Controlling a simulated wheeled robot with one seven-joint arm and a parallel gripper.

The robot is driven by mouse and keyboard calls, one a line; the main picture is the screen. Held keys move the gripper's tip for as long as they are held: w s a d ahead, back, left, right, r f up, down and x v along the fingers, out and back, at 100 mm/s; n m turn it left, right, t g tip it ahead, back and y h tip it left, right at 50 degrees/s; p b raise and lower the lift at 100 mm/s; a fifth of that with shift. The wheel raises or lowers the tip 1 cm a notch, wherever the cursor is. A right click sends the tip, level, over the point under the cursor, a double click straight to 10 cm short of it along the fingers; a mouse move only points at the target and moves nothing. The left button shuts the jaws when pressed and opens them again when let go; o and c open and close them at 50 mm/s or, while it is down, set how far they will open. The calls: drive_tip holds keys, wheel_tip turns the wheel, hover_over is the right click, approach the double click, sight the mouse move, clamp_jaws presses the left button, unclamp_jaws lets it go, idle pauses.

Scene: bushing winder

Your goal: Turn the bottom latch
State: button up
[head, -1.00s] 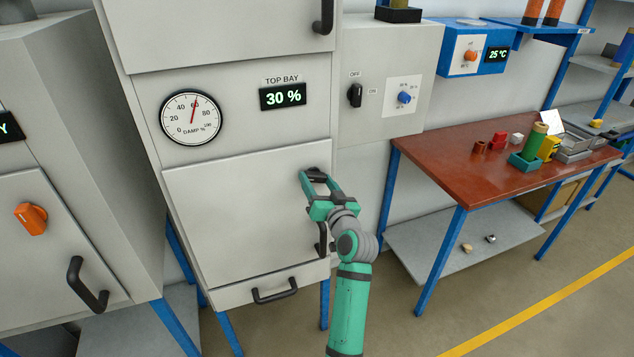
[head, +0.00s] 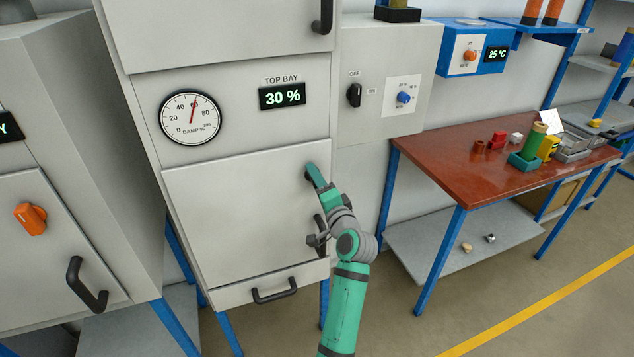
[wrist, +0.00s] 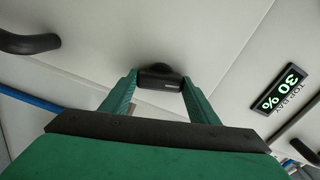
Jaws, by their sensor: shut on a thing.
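The bottom latch is a small black knob (wrist: 158,80) at the upper right of the lower cabinet door (head: 235,205). My gripper (wrist: 160,84) is shut on it, with one green finger on each side of the latch in the wrist view. In the head view my gripper (head: 313,176) is at the door's upper right corner and seen edge-on. It hides most of the latch there. The lower door looks flush with the cabinet front.
A black door handle (head: 319,238) is just below my gripper, partly behind my wrist. It also shows in the wrist view (wrist: 30,42). A drawer handle (head: 275,291) is lower down. A red-brown workbench (head: 460,165) stands to the right.

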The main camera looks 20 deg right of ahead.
drive_tip(key=shift+m, duration=1.5)
drive_tip(key=o, duration=1)
drive_tip(key=shift+o, duration=0.2)
drive_tip(key=shift+s, duration=0.1)
drive_tip(key=s, duration=1)
drive_tip(key=shift+s+d, duration=0.2)
drive_tip(key=shift+s, duration=0.1)
